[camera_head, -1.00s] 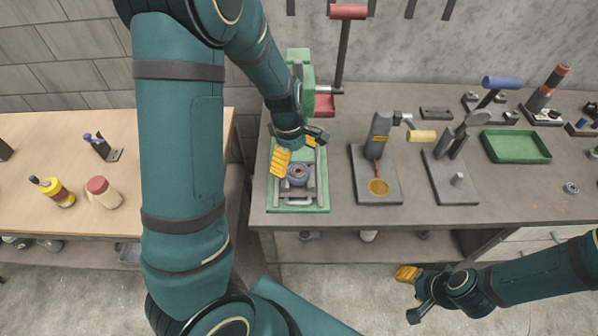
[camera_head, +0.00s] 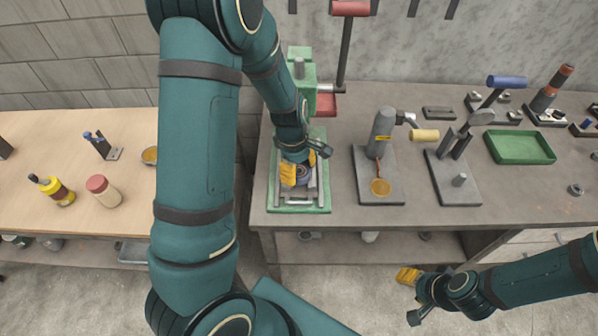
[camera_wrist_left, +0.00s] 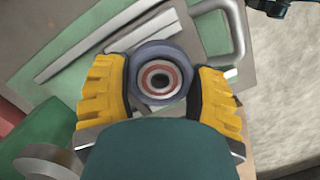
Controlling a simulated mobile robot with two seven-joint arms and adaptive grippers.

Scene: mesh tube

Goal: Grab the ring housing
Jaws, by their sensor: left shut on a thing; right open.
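The ring housing (camera_wrist_left: 160,79) is a round grey-blue ring with a reddish-brown and pale inner ring. It lies on the plate of the green press (camera_head: 301,80), and it also shows in the head view (camera_head: 302,178), partly hidden by my gripper. My left gripper (camera_head: 298,172) is over the press plate, its yellow fingers on either side of the ring housing. In the left wrist view my left gripper (camera_wrist_left: 163,95) is shut on it. My right gripper (camera_head: 411,298) is open and empty in front of the bench, over the floor.
Beside the press stand a grey fixture (camera_head: 382,140) with an orange disc on its base and another stand (camera_head: 455,165). A green tray (camera_head: 520,147) lies further right. A wooden table (camera_head: 60,215) with bottles stands at the left. The press lever rises at the back.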

